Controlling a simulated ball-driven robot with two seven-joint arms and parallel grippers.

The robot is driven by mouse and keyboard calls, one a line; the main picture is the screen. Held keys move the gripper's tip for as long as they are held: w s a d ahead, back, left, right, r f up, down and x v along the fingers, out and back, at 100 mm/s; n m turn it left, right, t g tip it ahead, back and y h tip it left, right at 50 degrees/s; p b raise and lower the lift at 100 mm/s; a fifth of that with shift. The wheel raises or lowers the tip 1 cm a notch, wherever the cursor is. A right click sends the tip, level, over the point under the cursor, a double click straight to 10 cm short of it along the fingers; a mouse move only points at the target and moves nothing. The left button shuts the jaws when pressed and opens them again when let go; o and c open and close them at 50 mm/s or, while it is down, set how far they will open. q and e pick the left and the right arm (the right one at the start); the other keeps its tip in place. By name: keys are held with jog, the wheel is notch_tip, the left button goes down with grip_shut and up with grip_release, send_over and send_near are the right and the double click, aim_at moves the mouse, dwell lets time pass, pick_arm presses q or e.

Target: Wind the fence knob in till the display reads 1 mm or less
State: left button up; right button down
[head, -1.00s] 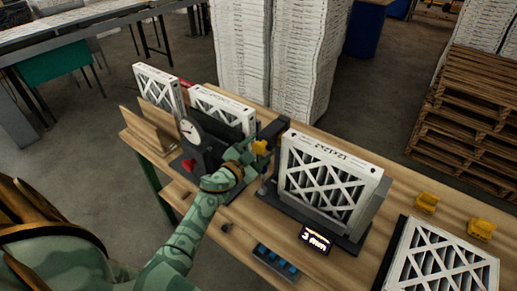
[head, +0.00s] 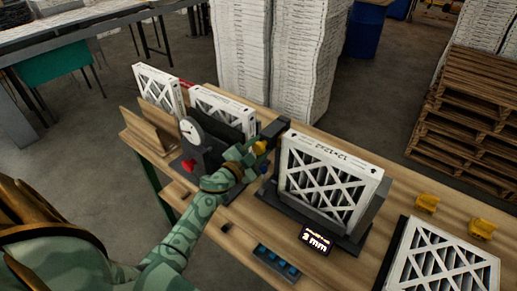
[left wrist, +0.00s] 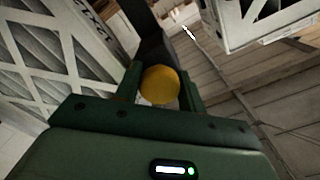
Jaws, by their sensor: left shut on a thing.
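The yellow fence knob (head: 260,146) sits at the end of a dark fence bracket (head: 274,130), left of an upright white-framed filter (head: 330,180). My left gripper (head: 254,152) is shut on the knob. In the left wrist view the round knob (left wrist: 160,85) shows between the two green fingers (left wrist: 161,92). The small display (head: 316,240) in front of the filter reads in mm; its digit is blurred and I cannot tell it surely. My right gripper is not in view.
A dial gauge (head: 190,130) with a red part stands left of my left gripper. Two more upright filters are behind it.

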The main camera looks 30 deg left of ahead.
pick_arm(q)
jog(key=m+b, duration=0.1)
jog(key=m, duration=0.3)
jog(key=shift+m, duration=0.3)
jog(key=shift+m+b, duration=0.5)
jog(key=shift+m, duration=1.8)
jog(key=o, duration=0.9)
jog(key=shift+o, duration=0.2)
jog(key=s+a+b, duration=0.1)
jog(key=s+b, duration=0.1)
jog(key=s, duration=1.4)
jog(key=shift+s, duration=0.2)
